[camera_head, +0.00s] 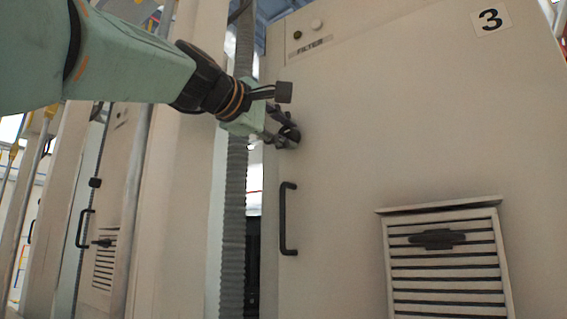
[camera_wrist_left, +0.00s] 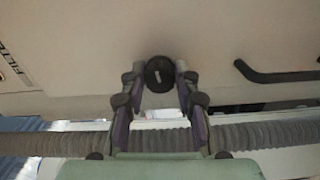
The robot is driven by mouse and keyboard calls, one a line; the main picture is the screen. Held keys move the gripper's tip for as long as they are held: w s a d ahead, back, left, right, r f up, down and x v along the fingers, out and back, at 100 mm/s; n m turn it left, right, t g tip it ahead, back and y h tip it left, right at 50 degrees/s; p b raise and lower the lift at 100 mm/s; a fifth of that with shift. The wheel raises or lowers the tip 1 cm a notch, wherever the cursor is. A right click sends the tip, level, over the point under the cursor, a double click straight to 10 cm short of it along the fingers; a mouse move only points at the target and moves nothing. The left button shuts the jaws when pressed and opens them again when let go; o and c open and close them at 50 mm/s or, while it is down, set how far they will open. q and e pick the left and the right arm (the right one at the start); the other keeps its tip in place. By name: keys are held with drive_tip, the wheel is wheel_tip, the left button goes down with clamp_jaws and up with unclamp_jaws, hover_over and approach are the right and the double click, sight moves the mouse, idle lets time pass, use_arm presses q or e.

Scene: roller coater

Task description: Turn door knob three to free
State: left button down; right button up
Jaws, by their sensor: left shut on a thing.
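The door (camera_head: 345,120) marked with a "3" label (camera_head: 491,19) is a beige cabinet door and looks shut. Its door knob (camera_wrist_left: 158,71) is a round black disc with a short light mark, near the door's left edge above the handle. My left gripper (camera_head: 283,135) reaches in from the left at the knob. In the left wrist view its two fingers (camera_wrist_left: 160,76) stand on either side of the knob, shut on it. In the head view the gripper largely hides the knob. My right gripper is in neither view.
A black bar handle (camera_head: 284,218) sits below the knob. A louvred vent (camera_head: 446,262) with a dark latch juts from the door at lower right. A grey corrugated hose (camera_head: 235,190) runs vertically beside the door. Another cabinet with a handle (camera_head: 84,228) stands at left.

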use_arm(q)
drive_tip(key=shift+w+m, duration=0.1)
drive_tip(key=shift+m, duration=0.7)
drive_tip(key=shift+a+r, duration=0.1)
drive_tip(key=shift+r, duration=0.05)
drive_tip(key=c, duration=1.3)
unclamp_jaws()
drive_tip(key=shift+c, duration=0.2)
drive_tip(key=o, duration=0.4)
drive_tip(key=shift+w+f, duration=0.2)
drive_tip(key=shift+w, duration=0.1)
drive_tip(key=shift+c, duration=0.2)
